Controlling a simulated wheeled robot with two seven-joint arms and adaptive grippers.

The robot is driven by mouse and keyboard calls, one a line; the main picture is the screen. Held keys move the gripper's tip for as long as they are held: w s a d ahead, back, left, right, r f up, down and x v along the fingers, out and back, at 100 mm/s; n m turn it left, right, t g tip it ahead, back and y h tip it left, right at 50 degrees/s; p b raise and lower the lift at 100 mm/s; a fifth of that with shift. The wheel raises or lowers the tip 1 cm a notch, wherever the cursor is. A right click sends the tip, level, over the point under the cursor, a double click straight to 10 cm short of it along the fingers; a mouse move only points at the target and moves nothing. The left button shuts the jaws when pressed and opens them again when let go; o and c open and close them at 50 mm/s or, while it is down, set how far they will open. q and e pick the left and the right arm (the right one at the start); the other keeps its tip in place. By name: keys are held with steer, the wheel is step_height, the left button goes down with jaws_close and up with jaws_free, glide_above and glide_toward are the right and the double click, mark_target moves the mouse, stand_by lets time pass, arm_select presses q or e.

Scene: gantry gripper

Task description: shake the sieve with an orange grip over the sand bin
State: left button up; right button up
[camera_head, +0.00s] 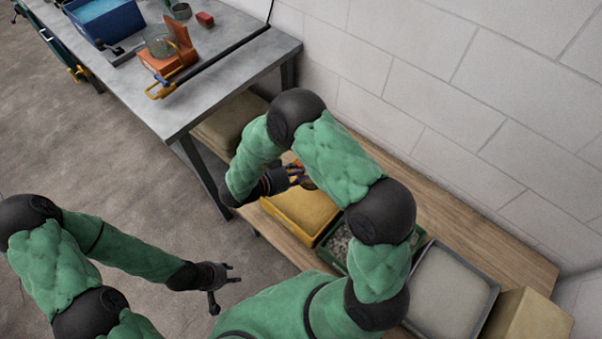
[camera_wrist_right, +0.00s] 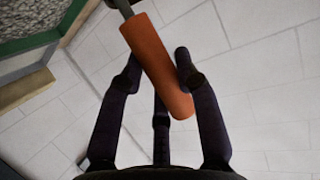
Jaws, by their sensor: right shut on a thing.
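The sieve's orange grip (camera_wrist_right: 157,68) lies between the fingers of my right gripper (camera_wrist_right: 160,75) in the right wrist view. A grey shaft leaves the grip at the top edge; the sieve's head is out of that view. In the head view, my right gripper (camera_head: 297,172) is above the far end of a yellow bin (camera_head: 268,208) filled with tan sand. I cannot make out the sieve's mesh there; my right arm hides part of that area. My left gripper (camera_head: 226,284) is open and empty over the floor, left of the bins.
A green bin (camera_head: 326,254) with grey gravel stands beside the yellow bin. A grey tray (camera_head: 487,309) with pale fill and a cardboard box (camera_head: 528,318) follow along the wooden bench (camera_head: 480,240). The grey table (camera_head: 130,95) holds a blue bin and several tools. A block wall stands behind.

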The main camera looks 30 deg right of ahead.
steer(key=shift+w+f+b, duration=0.1)
steer(key=shift+f+b, duration=0.4)
steer(key=shift+f, duration=0.05)
step_height(320, 180, down, 3)
steer(key=b, duration=0.3)
steer(key=shift+r, duration=0.1)
steer(key=shift+a, duration=0.1)
